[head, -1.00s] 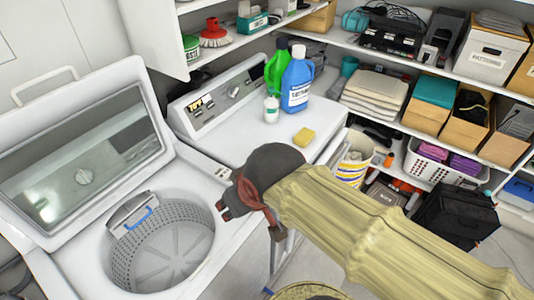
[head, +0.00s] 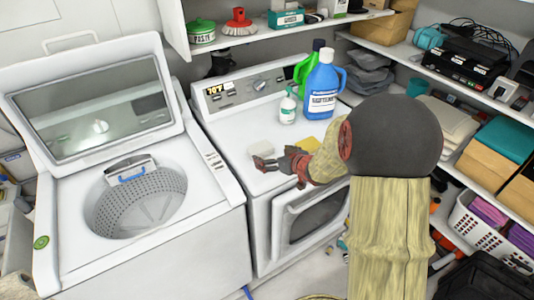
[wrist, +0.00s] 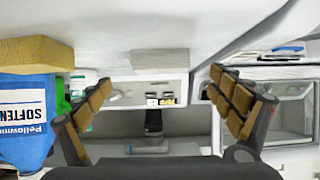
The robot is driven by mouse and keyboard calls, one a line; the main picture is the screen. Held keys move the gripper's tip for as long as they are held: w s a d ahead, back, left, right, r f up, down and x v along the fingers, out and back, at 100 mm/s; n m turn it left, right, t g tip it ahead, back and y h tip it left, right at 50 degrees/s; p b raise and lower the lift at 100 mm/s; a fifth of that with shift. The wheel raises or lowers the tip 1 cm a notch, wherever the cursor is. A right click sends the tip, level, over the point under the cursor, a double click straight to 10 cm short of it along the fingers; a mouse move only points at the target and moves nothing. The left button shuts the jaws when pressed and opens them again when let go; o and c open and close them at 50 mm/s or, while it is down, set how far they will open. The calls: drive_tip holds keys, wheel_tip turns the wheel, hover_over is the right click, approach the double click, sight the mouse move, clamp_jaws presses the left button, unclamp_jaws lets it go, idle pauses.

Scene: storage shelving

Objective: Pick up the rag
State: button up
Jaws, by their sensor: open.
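A small pale grey, flat folded cloth, which looks like the rag (head: 263,147), lies on the white dryer top (head: 232,133), left of the yellow sponge. My gripper (head: 272,163) is just in front of it at the dryer's front edge. In the wrist view, which looks upside down, the pale cloth (wrist: 160,62) shows ahead, between and beyond the two spread fingers (wrist: 163,103). The gap between the fingers is empty and they appear apart from the cloth.
A yellow sponge (head: 307,143) lies close right of the cloth, partly behind my arm. A blue softener bottle (head: 322,88), a green bottle (head: 303,72) and a small white bottle (head: 287,108) stand behind. The washer (head: 140,200) is open at left. The dryer top's left part is clear.

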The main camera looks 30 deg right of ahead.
sight(262, 149)
drive_tip(key=b+x, duration=0.1)
drive_tip(key=x, duration=0.1)
drive_tip(key=b+x, duration=0.1)
drive_tip(key=x, duration=0.4)
drive_tip(key=shift+w+r+b, duration=0.15)
drive_tip(key=shift+w+b, duration=0.25)
drive_tip(key=shift+w, duration=0.05)
drive_tip(key=c, duration=1.1)
drive_tip(key=shift+c, duration=0.7)
drive_tip(key=shift+r, duration=0.1)
